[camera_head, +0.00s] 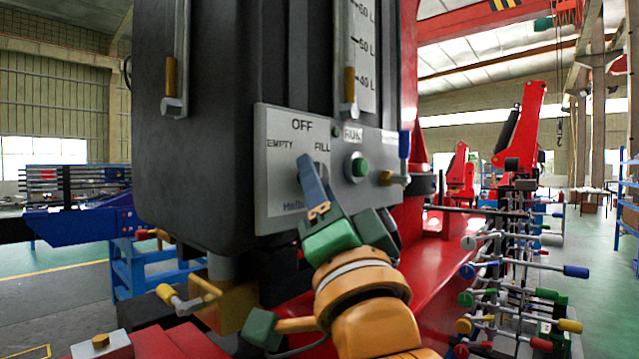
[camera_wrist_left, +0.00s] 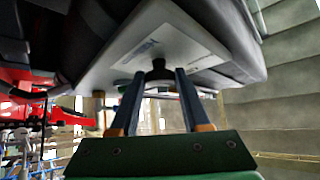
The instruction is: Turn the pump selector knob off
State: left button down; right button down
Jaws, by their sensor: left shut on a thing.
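The light grey panel (camera_head: 277,190) on the dark tank carries the labels EMPTY, OFF and FILL. The pump selector knob is mostly hidden behind my left gripper (camera_head: 312,172) in the head view. In the left wrist view the dark knob (camera_wrist_left: 158,72) sits between the two blue fingers of my left gripper (camera_wrist_left: 156,82). These fingers are shut on it, close against the panel. The way the knob points cannot be told. My right gripper is in neither view.
A green button (camera_head: 360,167) under a RUN label sits right of the knob. A blue-handled valve (camera_head: 404,150) is at the panel's right edge. A yellow-handled valve (camera_head: 170,296) is below the tank. Several coloured levers (camera_head: 510,295) stand at the right.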

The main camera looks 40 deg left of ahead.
pick_arm(q)
jog(key=shift+m, duration=0.3)
jog(key=shift+c, duration=1.9)
grip_release()
jog(key=b+v, duration=0.3)
jog(key=v, duration=0.4)
jog(key=shift+b, duration=0.4)
